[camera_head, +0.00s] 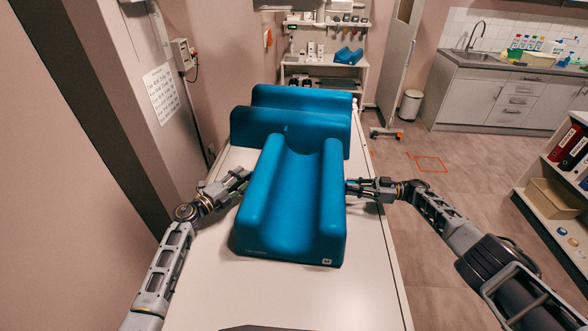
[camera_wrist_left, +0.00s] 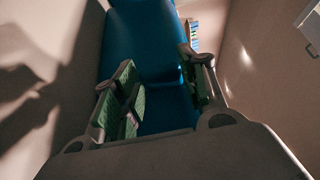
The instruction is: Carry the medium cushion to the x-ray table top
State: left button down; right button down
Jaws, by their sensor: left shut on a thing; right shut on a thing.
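The medium cushion (camera_head: 292,215), blue with a trough along it and a small "M" tag at its near corner, lies lengthwise on or just above the long white table top (camera_head: 300,300). My left gripper (camera_head: 249,176) is shut on its left side, and my right gripper (camera_head: 349,187) is shut on its right side. The finger ends are partly hidden against the cushion. The left wrist view shows green-padded fingers (camera_wrist_left: 160,95) against blue cushion material (camera_wrist_left: 148,45). Whether the cushion's underside touches the table I cannot tell.
Behind it, a larger blue cushion (camera_head: 250,126) stands across the white top. Bare table lies in front and along the left. A wall with a control box (camera_head: 182,53) is at left. Shelves (camera_head: 300,75) are at the back, a sink counter (camera_head: 475,90) and open shelf (camera_head: 550,200) at right.

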pick_arm(q)
jog(key=shift+f, duration=0.1)
pick_arm(e)
jog(key=shift+f, duration=0.1)
pick_arm(q)
jog(key=c, duration=1.1)
grip_release()
pick_arm(e)
jog(key=c, duration=1.7)
grip_release()
pick_arm(q)
jog(key=o, duration=0.3)
pick_arm(e)
jog(key=shift+o, duration=1.1)
pick_arm(q)
jog(key=shift+s, duration=0.15)
jog(key=v, duration=1.1)
jog(key=shift+s+a, duration=0.25)
jog(key=shift+a, duration=0.1)
jog(key=shift+f, duration=0.1)
pick_arm(e)
jog(key=shift+r, duration=0.2)
jog(key=shift+r, duration=4.75)
jog(key=shift+s, duration=0.1)
